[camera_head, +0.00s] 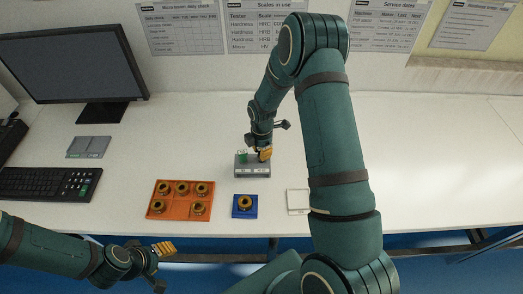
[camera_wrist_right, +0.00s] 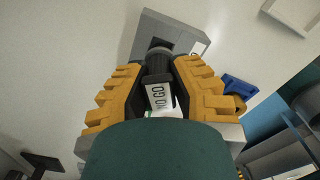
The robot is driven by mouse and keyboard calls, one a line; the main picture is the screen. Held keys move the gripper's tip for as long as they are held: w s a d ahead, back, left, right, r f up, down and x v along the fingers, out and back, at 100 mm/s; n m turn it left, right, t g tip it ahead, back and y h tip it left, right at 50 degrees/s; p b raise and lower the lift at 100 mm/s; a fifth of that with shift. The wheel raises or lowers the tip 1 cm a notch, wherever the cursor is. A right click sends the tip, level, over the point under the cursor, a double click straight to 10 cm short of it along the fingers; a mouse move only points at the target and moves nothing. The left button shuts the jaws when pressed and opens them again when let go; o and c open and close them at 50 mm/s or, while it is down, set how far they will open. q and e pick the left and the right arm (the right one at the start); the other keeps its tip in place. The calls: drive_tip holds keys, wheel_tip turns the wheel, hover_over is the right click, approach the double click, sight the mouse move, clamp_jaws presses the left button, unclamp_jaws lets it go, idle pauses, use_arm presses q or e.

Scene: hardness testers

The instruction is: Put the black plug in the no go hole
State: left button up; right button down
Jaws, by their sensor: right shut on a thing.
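The black plug (camera_wrist_right: 158,68) is between the orange fingers of my right gripper (camera_wrist_right: 157,78), which is shut on it. A white NO GO label faces the wrist camera. The plug's far end is over a dark opening in the grey block (camera_wrist_right: 180,28); I cannot tell whether it is inside. In the head view, my right gripper (camera_head: 264,154) is at the right part of the grey block (camera_head: 252,172) and hides most of the plug. A green piece (camera_head: 243,156) stands at the block's left. My left gripper (camera_head: 163,249) is low at the left, away from the block.
An orange tray (camera_head: 178,207) with several brass rings lies left of a blue tray (camera_head: 244,213) with one ring. A white square (camera_head: 298,201) lies to the right. A monitor (camera_head: 75,55) and keyboard (camera_head: 48,184) are at the left. The right tabletop is clear.

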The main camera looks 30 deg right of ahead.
drive_tip(key=shift+f+b, duration=0.85)
drive_tip(key=shift+f, duration=0.25)
drive_tip(key=c, duration=0.9)
unclamp_jaws()
drive_tip(key=shift+o, duration=0.2)
drive_tip(key=shift+r, duration=0.15)
wheel_tip(320, 180, up, 12)
drive_tip(key=shift+f, duration=0.1)
